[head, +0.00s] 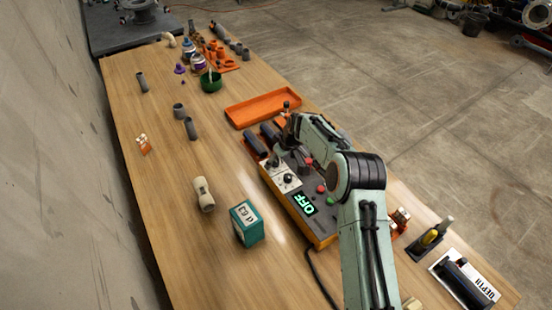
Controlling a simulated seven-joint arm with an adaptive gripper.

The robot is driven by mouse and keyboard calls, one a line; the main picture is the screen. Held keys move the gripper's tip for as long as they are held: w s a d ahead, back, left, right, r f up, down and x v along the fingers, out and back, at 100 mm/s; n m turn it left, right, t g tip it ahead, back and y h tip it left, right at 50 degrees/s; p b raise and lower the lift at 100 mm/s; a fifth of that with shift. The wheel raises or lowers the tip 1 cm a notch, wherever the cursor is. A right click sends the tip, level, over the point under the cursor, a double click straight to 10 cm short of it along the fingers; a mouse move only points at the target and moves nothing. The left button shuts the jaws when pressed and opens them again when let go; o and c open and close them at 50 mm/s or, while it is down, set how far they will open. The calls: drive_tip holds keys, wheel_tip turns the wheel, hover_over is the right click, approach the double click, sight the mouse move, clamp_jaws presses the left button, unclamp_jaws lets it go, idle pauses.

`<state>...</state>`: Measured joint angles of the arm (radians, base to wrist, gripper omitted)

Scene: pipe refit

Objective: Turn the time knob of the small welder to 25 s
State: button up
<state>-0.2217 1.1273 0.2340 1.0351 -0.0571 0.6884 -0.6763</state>
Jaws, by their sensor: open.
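The small welder (318,232) is an orange box with a grey top, standing near the table's right edge. Its green display (305,204) reads OFF. A dark knob (288,179) sits on a pale plate on its top; the scale is too small to read, and I cannot tell whether this is the time knob. Red and green buttons (325,194) lie to the right of it. My gripper (294,156) is open, above the far end of the welder, pointing down. My arm hides part of the welder's right side.
A teal box with a white display (247,224) and a beige fitting (203,195) stand left of the welder. An orange tray (262,108) lies beyond it. The near left table is clear.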

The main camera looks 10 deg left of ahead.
clamp_jaws()
drive_tip(key=shift+m, duration=0.3)
drive_tip(key=m, duration=0.2)
drive_tip(key=m+t+h, duration=0.1)
drive_tip(key=m, duration=0.1)
drive_tip(key=shift+s+a+m+h, duration=0.1)
drive_tip(key=shift+m+h, duration=0.2)
drive_tip(key=m+h, duration=0.1)
drive_tip(key=m, duration=0.1)
drive_tip(key=m+t+h, duration=0.1)
drive_tip(key=m, duration=0.2)
drive_tip(key=shift+a, duration=0.1)
drive_tip(key=m+h, duration=0.2)
drive_tip(key=m, duration=0.3)
drive_tip(key=shift+a+m, duration=0.1)
drive_tip(key=shift+m, duration=0.3)
drive_tip(key=shift+m+g+h, duration=0.6)
drive_tip(key=shift+m+h, duration=0.1)
drive_tip(key=shift+m, duration=1.4)
